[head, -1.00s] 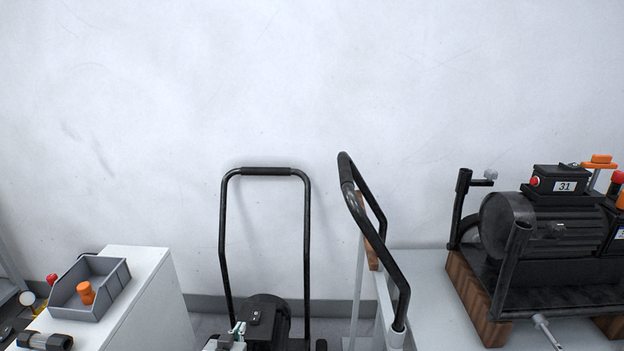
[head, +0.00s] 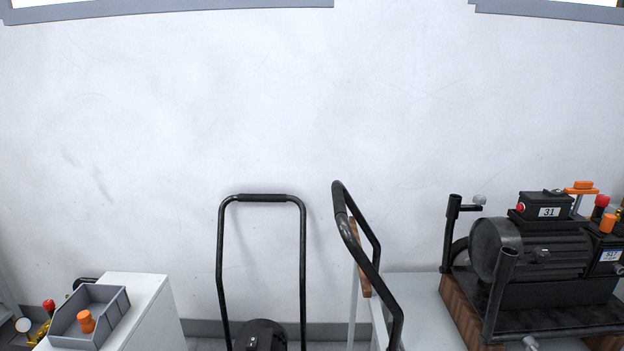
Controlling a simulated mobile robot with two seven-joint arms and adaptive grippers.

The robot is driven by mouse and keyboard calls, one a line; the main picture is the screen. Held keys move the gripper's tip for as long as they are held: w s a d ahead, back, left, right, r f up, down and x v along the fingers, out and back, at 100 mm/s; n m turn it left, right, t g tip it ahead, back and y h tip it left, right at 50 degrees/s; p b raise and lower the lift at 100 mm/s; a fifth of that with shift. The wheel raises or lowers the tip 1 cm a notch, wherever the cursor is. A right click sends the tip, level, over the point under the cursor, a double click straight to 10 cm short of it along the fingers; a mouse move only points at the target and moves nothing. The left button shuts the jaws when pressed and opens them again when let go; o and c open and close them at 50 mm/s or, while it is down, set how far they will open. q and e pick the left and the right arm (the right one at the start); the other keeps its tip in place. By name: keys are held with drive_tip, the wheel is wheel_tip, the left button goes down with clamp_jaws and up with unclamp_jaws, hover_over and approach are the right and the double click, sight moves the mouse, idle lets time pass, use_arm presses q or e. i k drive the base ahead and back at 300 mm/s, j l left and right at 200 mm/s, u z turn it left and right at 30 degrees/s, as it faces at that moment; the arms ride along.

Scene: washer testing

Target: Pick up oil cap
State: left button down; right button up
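A small orange cap (head: 87,321) sits in a grey open bin (head: 109,314) on the white cabinet at the lower left; it looks like the oil cap. Another orange cap (head: 608,223) is on the pump machine (head: 532,250) at the right, beside a red knob (head: 600,203). I cannot tell from the picture which of the orange caps is meant. Neither of my grippers shows in the head view.
The white cabinet (head: 152,300) stands at the lower left, with brass fittings (head: 38,330) left of the bin. Black cart handles (head: 262,198) rise in the middle. The machine rests on wooden blocks (head: 462,308) on a grey cart top (head: 425,308). A bare wall is behind.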

sight(87, 321)
drive_tip(key=l+u, duration=0.1)
drive_tip(key=u, duration=0.65)
drive_tip(key=l+u, duration=0.1)
drive_tip(key=u, duration=0.3)
drive_tip(key=k+u, duration=0.1)
drive_tip(key=u, duration=0.25)
